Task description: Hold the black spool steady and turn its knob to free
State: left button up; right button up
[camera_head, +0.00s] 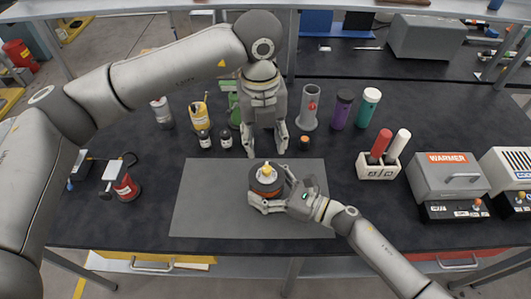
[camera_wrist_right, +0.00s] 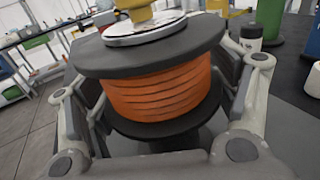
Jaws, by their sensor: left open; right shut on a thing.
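The black spool (camera_head: 256,186) stands upright on the grey mat (camera_head: 200,205), with orange line wound between its flanges. The orange winding (camera_wrist_right: 160,98) fills the middle of the right wrist view. A yellow knob (camera_head: 267,169) sits on a pale disc (camera_wrist_right: 145,32) on top of the spool. My right gripper (camera_head: 268,203) is shut on the spool, with its fingers on both sides. My left gripper (camera_head: 264,146) is open and empty, pointing down above and behind the spool, apart from the knob.
A white holder (camera_head: 377,168) with red and white pieces and a warmer box (camera_head: 449,178) stand at right. A red canister (camera_head: 125,187) stands at left. The mat's left part is clear.

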pick_arm(q)
jog(key=shift+r, duration=1.4)
pick_arm(e)
jog(key=o, duration=1.5)
jog(key=shift+r, duration=0.1)
